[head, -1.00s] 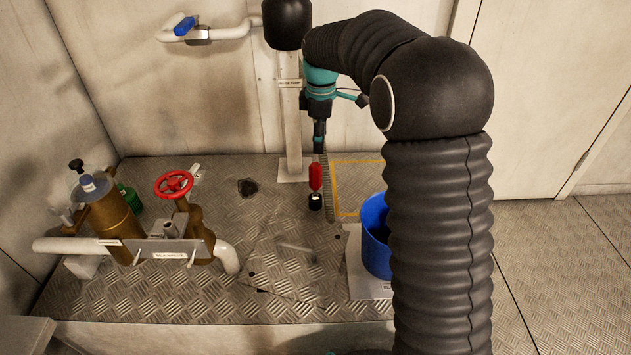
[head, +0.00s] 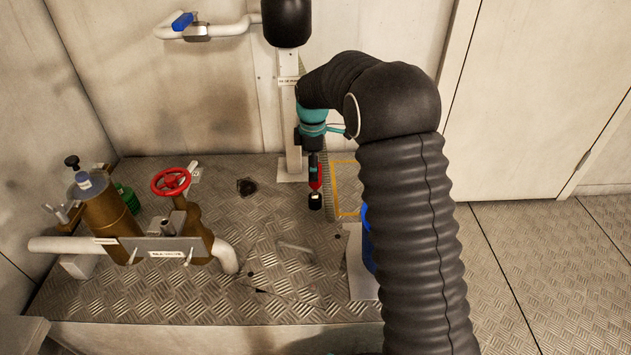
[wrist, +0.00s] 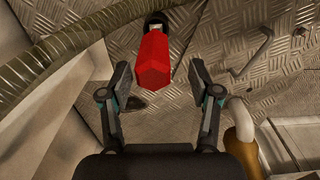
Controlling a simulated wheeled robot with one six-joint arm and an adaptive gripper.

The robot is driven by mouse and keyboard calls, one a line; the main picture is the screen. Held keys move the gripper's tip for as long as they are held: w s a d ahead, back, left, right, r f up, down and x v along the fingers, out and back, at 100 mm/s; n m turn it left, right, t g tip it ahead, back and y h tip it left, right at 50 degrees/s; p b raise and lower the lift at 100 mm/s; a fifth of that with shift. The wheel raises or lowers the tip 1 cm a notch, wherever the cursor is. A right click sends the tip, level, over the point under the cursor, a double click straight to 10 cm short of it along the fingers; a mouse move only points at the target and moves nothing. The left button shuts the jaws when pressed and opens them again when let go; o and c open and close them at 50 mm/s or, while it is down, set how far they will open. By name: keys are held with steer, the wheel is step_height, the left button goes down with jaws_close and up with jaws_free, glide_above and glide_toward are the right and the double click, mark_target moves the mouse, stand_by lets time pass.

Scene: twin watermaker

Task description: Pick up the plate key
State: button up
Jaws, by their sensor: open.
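A red tool with a black end, seemingly the plate key (head: 316,189), stands on the metal deck by the back of the platform. My gripper (head: 314,176) is right above it and partly covers it in the head view. In the wrist view the red handle (wrist: 154,66) lies between the two open fingers of my gripper (wrist: 159,78), with a gap on both sides. The fingers do not appear to touch it. Its black end (wrist: 156,22) shows beyond the handle.
A ribbed hose (wrist: 62,45) runs close beside the red tool. A white post (head: 293,130) stands behind it. A bent grey handle (head: 295,247) lies on the deck. A blue bucket (head: 368,245) is partly behind my arm. Pipework with a red handwheel (head: 171,181) stands left.

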mark_target(315, 185)
steer(key=f, duration=0.5)
steer(key=shift+w+d+b, duration=0.15)
steer(key=shift+w+b, duration=0.15)
steer(key=shift+b, duration=0.1)
steer(key=shift+c, duration=0.2)
steer(key=c, duration=1.1)
